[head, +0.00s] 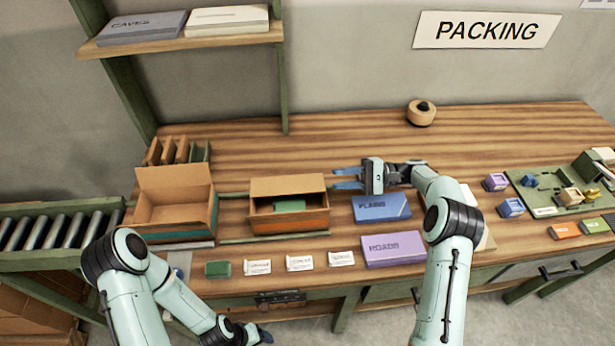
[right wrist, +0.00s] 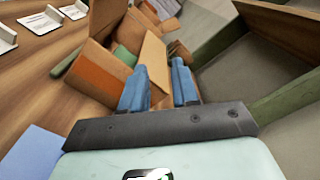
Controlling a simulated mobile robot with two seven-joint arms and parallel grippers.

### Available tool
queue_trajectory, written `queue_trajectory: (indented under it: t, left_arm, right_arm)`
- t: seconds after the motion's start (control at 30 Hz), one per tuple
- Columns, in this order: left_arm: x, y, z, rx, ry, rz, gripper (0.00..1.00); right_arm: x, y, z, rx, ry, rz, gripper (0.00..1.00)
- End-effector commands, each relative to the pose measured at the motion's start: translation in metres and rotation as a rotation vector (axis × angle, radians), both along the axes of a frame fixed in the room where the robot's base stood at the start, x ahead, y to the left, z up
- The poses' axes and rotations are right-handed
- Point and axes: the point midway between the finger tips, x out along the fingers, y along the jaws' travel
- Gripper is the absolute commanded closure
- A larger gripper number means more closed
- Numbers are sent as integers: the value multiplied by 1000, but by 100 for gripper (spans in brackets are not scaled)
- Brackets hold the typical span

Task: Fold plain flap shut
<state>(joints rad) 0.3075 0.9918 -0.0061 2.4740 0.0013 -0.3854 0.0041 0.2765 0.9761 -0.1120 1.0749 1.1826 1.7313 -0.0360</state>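A cardboard box with an orange stripe (head: 289,224) stands mid-table, with a green item (head: 290,207) inside. A plain brown flap (head: 288,186) stands raised at its back edge. In the right wrist view, a brown cardboard panel (right wrist: 153,58) shows between and beyond the fingertips; I cannot tell if they touch it. My right gripper (head: 347,178) is open, at the box's right, fingers pointing left; its two blue fingers also show apart in the right wrist view (right wrist: 159,85). My left gripper (head: 264,336) hangs low in front of the table; its opening is unclear.
A second open box (head: 175,208) with a teal stripe stands at the left. A blue PLAINS box (head: 381,208) and a purple ROADS box (head: 393,249) lie right of the orange-striped box. Several white cards lie along the front. The table's back is mostly clear.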

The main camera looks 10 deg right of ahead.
Motion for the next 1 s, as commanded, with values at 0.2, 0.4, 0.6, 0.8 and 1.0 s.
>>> queue_trajectory:
  t: [0.2,0.4,0.6,0.8,1.0]
  left_arm:
    - [1,0,0,0,-1,0,30]
    - [2,0,1,0,-3,0,30]
    - [3,0,2,0,-4,0,30]
    - [3,0,2,0,-4,0,30]
    - [3,0,1,0,-3,0,30]
  right_arm:
    - [0,50,2,-1,-1,3,70]
    - [1,82,2,0,-2,3,70]
    - [1,95,2,-1,-2,0,70]
    - [1,97,1,-1,-2,-1,70]
    - [1,97,1,-1,-2,-1,100]
